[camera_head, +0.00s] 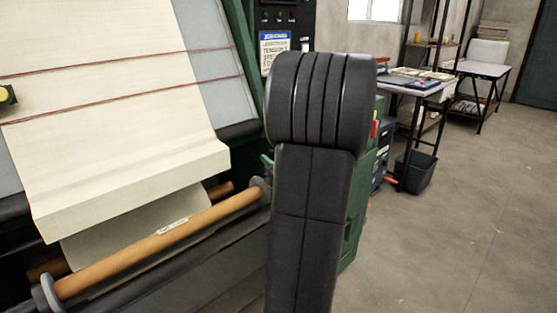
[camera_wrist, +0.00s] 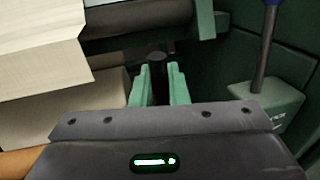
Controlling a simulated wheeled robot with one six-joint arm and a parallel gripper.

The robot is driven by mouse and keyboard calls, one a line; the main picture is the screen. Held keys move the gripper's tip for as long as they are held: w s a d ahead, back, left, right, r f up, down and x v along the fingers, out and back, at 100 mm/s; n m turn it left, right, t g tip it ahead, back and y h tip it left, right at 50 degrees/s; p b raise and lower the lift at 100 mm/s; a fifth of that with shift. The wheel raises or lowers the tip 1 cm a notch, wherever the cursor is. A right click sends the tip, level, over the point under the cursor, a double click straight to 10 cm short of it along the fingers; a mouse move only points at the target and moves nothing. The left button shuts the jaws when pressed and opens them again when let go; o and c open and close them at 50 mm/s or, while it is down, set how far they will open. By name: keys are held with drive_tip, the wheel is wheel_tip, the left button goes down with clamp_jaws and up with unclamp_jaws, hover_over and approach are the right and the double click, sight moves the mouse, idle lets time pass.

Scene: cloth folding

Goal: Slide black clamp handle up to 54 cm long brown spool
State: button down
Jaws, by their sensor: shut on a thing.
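A long brown spool (camera_head: 160,240) with a small white label lies across the front of the machine, with a grey disc at each end. The label is too small to read. Part of a brown roll shows at the lower left of the wrist view (camera_wrist: 18,162). In the wrist view my gripper (camera_wrist: 157,78) has its pale green fingers shut around an upright black clamp handle (camera_wrist: 157,62). The handle's lower part is hidden between the fingers and behind my wrist. In the head view my black arm hides the gripper and the handle.
Cream cloth (camera_head: 120,110) hangs over the machine, with red cords across it. Another brown roll (camera_head: 220,190) sits behind the spool. A blue-topped lever (camera_wrist: 266,50) stands right of the gripper. A table (camera_head: 420,90) and dark bin (camera_head: 415,172) stand at right; floor there is open.

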drive_tip(key=c, duration=1.5)
unclamp_jaws()
drive_tip(key=shift+s+a, duration=0.1)
drive_tip(key=shift+a, duration=0.05)
drive_tip(key=shift+o, duration=0.2)
drive_tip(key=p+v, duration=0.1)
drive_tip(key=v, duration=1.3)
drive_tip(key=shift+p, duration=0.4)
drive_tip(key=b+x, duration=0.1)
drive_tip(key=x, duration=1.3)
drive_tip(key=shift+b, duration=0.35)
